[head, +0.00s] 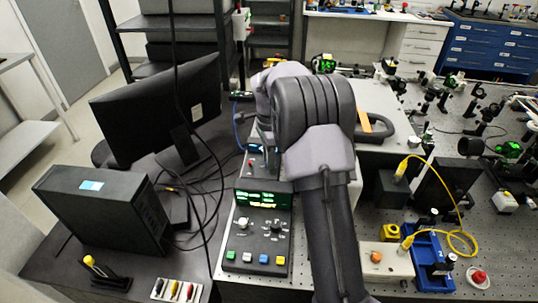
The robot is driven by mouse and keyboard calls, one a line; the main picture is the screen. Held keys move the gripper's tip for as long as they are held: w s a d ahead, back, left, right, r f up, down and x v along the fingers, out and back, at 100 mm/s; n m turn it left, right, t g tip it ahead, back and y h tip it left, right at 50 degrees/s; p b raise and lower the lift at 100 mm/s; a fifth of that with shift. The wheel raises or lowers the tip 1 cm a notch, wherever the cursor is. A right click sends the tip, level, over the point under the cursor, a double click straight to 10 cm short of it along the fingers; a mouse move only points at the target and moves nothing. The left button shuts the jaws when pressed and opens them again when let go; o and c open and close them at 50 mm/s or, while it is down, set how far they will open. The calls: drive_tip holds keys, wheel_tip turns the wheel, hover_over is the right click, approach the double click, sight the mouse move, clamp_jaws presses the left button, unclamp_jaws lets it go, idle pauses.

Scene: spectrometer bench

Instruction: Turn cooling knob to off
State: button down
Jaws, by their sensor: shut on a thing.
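My arm rises through the middle of the head view and bends over toward the instruments at the back left. Its jaws do not show; they are hidden behind my own arm links. A control box (256,238) with a green lit display (263,199) stands just left of my arm.
A monitor (160,108) and a black computer case (105,208) stand at left, with loose cables between. On the right, an optical breadboard (490,230) carries several mounts, a blue tray (432,262) and a yellow fibre cable (458,205).

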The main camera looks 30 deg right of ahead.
drive_tip(key=n+p, duration=0.5)
drive_tip(key=n, duration=0.1)
drive_tip(key=shift+r, duration=0.2)
drive_tip(key=n+p, duration=0.2)
drive_tip(key=n, duration=0.2)
drive_tip(key=n+p, duration=0.2)
drive_tip(key=n, duration=0.1)
drive_tip(key=shift+n, duration=0.4)
drive_tip(key=n+p, duration=0.3)
drive_tip(key=n, duration=0.4)
drive_tip(key=shift+f, duration=0.1)
drive_tip(key=n+p, duration=0.2)
drive_tip(key=n, duration=0.4)
drive_tip(key=shift+n, duration=0.3)
drive_tip(key=shift+f, duration=0.1)
drive_tip(key=c, duration=1.3)
unclamp_jaws()
